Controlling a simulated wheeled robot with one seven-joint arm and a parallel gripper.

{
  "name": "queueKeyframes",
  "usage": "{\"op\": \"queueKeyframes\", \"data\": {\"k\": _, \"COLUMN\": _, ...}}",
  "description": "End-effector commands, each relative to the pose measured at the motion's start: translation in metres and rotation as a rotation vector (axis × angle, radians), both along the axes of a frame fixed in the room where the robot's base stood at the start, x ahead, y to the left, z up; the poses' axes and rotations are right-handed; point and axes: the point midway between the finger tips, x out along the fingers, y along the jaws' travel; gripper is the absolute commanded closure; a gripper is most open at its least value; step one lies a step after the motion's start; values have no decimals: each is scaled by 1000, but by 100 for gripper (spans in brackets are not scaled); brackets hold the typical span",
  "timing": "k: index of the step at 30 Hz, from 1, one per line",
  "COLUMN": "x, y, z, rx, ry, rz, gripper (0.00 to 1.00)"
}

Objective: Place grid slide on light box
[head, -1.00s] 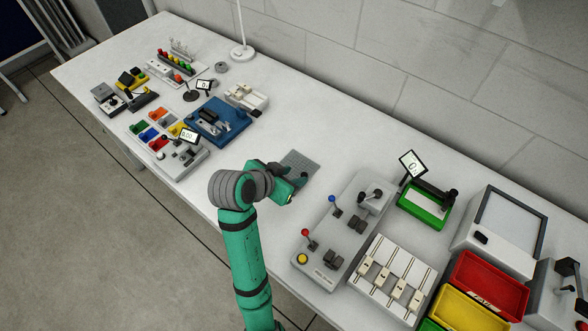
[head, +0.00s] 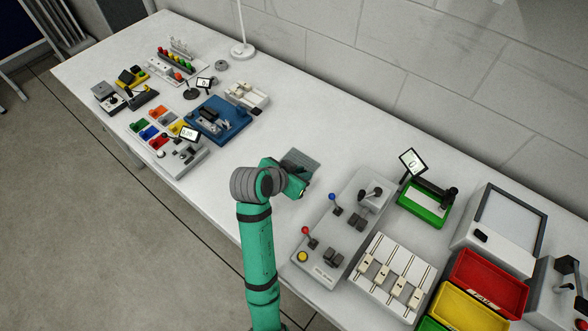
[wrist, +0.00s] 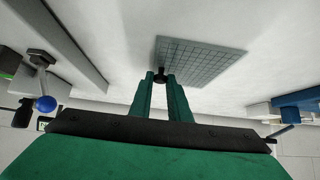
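The grid slide (head: 302,158), a flat grey plate with a fine grid, lies near the middle of the table, partly hidden by my gripper (head: 297,186) in the head view. In the wrist view the grid slide (wrist: 203,62) extends beyond the fingertips. My gripper's green fingers (wrist: 161,77) are close together on a small dark knob at the slide's near corner. Whether the slide is lifted at all cannot be told. The light box (head: 512,222), a pale box with a framed white panel and a dark knob, stands at the right.
Between them stand a grey lever console (head: 345,225), a green-based device with a tilted display (head: 425,205) and a white slider panel (head: 392,275). Red (head: 488,280) and yellow (head: 465,308) bins sit before the light box. The table behind the slide is clear.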

Motion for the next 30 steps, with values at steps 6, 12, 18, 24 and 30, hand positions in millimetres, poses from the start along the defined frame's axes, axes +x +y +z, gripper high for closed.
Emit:
{"op": "queueKeyframes", "data": {"k": 6, "x": 0, "y": 0, "z": 0, "rx": -1, "ry": -1, "rz": 0, "gripper": 100}}
{"op": "queueKeyframes", "data": {"k": 12, "x": 0, "y": 0, "z": 3, "rx": 1, "ry": -2, "rz": 0, "gripper": 100}}
{"op": "queueKeyframes", "data": {"k": 18, "x": 1, "y": 0, "z": 21, "rx": 3, "ry": -5, "rz": -2, "gripper": 100}}
{"op": "queueKeyframes", "data": {"k": 24, "x": -13, "y": 12, "z": 54, "rx": 1, "ry": -6, "rz": 1, "gripper": 100}}
{"op": "queueKeyframes", "data": {"k": 30, "x": -35, "y": 32, "z": 89, "rx": 3, "ry": -5, "rz": 1, "gripper": 100}}
